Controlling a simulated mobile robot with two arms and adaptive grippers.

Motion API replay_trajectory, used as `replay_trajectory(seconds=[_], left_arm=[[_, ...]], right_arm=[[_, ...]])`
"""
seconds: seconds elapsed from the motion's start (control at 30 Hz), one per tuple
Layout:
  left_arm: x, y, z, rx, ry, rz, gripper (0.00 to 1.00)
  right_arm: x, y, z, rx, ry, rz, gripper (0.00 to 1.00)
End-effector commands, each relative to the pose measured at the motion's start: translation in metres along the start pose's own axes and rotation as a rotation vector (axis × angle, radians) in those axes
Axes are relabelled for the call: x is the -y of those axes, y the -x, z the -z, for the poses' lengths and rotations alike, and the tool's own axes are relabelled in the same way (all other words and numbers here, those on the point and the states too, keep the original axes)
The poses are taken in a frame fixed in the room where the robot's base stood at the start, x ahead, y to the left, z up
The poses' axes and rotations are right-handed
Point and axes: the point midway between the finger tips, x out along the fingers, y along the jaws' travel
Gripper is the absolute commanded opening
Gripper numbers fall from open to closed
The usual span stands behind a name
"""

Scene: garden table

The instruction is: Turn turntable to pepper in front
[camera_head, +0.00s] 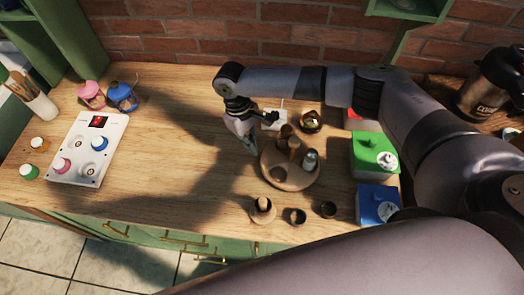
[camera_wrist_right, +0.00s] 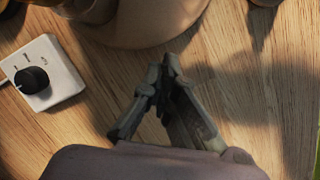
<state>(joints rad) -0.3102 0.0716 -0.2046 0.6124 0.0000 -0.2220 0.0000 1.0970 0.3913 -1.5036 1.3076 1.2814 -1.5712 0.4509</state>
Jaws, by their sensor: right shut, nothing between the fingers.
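The round wooden turntable (camera_head: 300,184) stands right of the middle of the worktop. It carries a tall brown wooden piece (camera_head: 294,148), a shaker with a pale top (camera_head: 310,160) and other small brown pieces. I cannot tell which one is the pepper. My right gripper (camera_head: 251,148) points down just left of the turntable's rim. In the wrist view my right gripper (camera_wrist_right: 167,70) has its fingertips together, empty, close to the turntable's edge (camera_wrist_right: 130,35); I cannot tell if they touch. My left gripper is not in view.
A white box with a black knob (camera_wrist_right: 37,80) lies behind the gripper. Small cups (camera_head: 297,216) stand in front of the turntable; green (camera_head: 370,160) and blue (camera_head: 376,205) boxes stand to its right. A white panel (camera_head: 88,150) lies at left. The worktop between is clear.

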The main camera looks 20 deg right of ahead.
Motion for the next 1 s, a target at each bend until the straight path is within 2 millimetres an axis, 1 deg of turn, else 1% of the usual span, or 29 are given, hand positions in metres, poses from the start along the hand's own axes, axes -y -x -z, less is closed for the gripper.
replay_trajectory(seconds=[0.07,0.1,0.2,0.3,0.4,0.63,0.87,1.0], left_arm=[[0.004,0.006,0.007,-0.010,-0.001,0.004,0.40],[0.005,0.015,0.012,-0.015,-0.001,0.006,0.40],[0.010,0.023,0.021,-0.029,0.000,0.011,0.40],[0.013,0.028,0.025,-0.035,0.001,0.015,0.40],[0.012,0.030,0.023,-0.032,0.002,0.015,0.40],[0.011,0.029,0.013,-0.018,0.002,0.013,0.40],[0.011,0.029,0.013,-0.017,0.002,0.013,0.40],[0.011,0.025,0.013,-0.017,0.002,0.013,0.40]], right_arm=[[0.000,-0.014,-0.002,0.004,0.000,0.000,0.00],[-0.001,-0.009,-0.011,0.001,0.001,-0.001,0.00],[-0.001,-0.014,-0.025,0.000,0.001,0.000,0.00],[0.000,-0.018,-0.033,0.000,0.002,0.000,0.00],[0.000,-0.020,-0.038,0.000,0.001,0.001,0.00],[0.001,-0.022,-0.039,0.000,0.001,0.001,0.00],[0.000,-0.022,-0.038,-0.001,0.003,0.000,0.00],[-0.001,-0.022,-0.034,-0.002,0.017,-0.003,0.00]])
